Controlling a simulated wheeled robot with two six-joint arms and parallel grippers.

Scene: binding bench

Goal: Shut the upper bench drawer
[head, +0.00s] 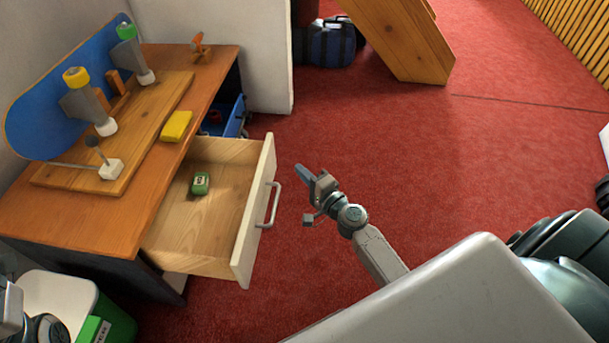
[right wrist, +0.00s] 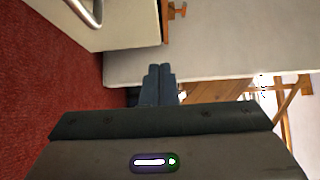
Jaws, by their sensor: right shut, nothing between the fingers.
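The upper bench drawer (head: 212,226) stands pulled well out from the wooden bench (head: 92,213) in the head view. Its pale front has a metal bar handle (head: 271,206), and a small green box (head: 201,183) lies inside. My right gripper (head: 304,178) is shut and empty, just right of the handle and apart from it. In the right wrist view its closed fingers (right wrist: 159,82) point toward the white wall, with the drawer front and handle (right wrist: 88,12) at the upper left. My left gripper (head: 12,318) shows only partly at the lower left edge; its fingertips are hidden.
A blue lower drawer (head: 237,118) is partly out farther along the bench. A white and green bin (head: 110,318) stands at the bench's near end. A yellow block (head: 176,127) and tools sit on top.

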